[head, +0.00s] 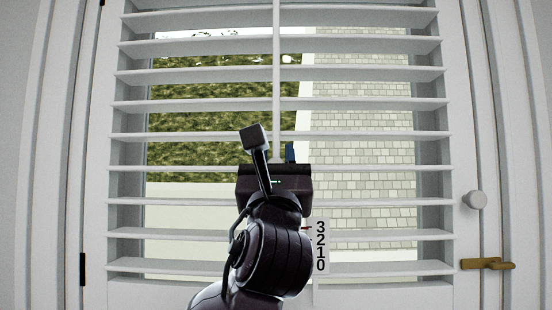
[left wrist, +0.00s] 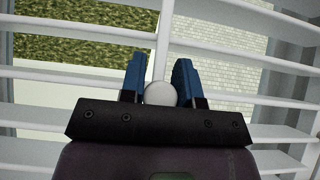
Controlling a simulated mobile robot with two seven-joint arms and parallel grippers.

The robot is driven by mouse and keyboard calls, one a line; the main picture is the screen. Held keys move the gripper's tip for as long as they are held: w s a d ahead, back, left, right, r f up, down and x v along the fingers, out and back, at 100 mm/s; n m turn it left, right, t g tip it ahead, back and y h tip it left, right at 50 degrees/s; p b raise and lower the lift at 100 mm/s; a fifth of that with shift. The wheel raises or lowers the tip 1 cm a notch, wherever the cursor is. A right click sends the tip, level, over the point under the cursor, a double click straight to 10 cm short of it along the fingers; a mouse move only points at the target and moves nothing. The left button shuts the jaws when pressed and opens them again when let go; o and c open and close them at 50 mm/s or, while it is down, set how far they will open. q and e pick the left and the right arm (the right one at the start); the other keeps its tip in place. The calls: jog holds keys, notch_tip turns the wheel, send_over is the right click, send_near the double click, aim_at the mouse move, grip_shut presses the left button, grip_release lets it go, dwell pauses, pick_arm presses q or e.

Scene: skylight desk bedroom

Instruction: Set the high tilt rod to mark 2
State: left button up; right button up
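The white tilt rod (head: 276,75) runs upright down the middle of the slatted shutter. Its round white knob (left wrist: 160,94) shows in the left wrist view. In the head view my left gripper (head: 275,155) and arm hide the knob and lower rod. A white scale plate (head: 320,247) reads 3, 2, 1, 0 from top down. A small red pointer (head: 307,228) sits beside the 3. My right gripper is out of view.
White slats (head: 375,103) span the shutter on both sides of the rod, with gaps showing greenery and a pale brick wall. A white round knob (head: 473,200) and a brass handle (head: 487,263) are on the right frame.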

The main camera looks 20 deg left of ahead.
pick_arm(q)
grip_shut()
jog(key=shift+f+b, duration=0.5)
jog(key=shift+f, duration=0.55)
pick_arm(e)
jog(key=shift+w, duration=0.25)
pick_arm(q)
jog(key=o, duration=0.7)
grip_release()
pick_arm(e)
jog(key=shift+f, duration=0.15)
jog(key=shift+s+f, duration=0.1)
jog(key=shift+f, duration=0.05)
